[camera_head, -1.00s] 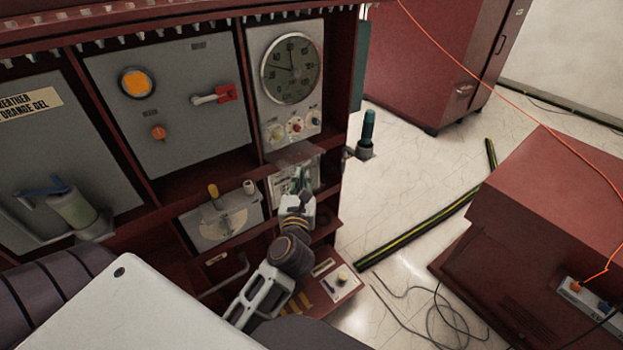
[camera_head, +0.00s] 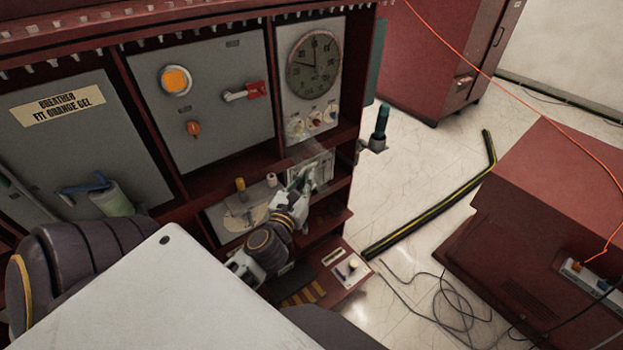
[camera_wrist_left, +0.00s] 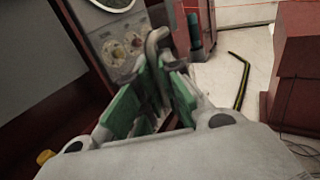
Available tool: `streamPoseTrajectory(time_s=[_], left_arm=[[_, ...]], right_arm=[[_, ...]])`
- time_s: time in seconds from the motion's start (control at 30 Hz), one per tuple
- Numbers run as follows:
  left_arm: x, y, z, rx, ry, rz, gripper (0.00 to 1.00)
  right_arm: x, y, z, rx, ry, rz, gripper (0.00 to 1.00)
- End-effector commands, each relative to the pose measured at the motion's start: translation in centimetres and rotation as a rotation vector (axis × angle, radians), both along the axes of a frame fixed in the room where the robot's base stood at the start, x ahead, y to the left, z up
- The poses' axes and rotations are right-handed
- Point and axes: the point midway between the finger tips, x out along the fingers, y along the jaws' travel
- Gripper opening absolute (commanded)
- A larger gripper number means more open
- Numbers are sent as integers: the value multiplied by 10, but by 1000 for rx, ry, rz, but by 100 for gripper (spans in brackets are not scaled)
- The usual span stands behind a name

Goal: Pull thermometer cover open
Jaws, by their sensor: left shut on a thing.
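The thermometer dial (camera_head: 315,64) is a round dark gauge on the upper part of a light grey panel. A faint see-through pane (camera_head: 306,150) shows below that panel; I take it to be the thermometer cover, but its edges are hard to make out. My left gripper (camera_head: 303,180) is just below this pane in the head view. In the left wrist view its green-padded fingers (camera_wrist_left: 150,95) are closed around a grey, hook-shaped handle (camera_wrist_left: 155,40). The fingers hide the handle's lower part. My right gripper is not in view.
Small knobs (camera_head: 315,120) sit under the dial. The dark red cabinet's shelf and post edges frame the gripper closely. A teal-topped fitting (camera_head: 381,122) stands at the cabinet's right side. A black-yellow cable strip (camera_head: 430,212) and loose cables (camera_head: 445,302) lie on the floor.

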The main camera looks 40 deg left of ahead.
Motion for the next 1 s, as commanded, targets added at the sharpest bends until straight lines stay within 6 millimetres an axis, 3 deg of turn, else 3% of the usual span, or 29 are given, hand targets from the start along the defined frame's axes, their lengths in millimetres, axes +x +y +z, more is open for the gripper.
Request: streamPoseTrajectory(time_s=[0.03,0.47,0.5,0.63,1.0], left_arm=[[0,6,8,4,-13,8,0],[-1,7,8,3,-14,6,0],[-1,7,8,3,-14,6,12],[-1,6,6,4,-10,4,29],[-1,4,2,2,-5,1,30]], right_arm=[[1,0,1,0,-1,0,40],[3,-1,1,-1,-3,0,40],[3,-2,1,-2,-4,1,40],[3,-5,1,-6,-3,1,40],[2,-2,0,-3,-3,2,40]])
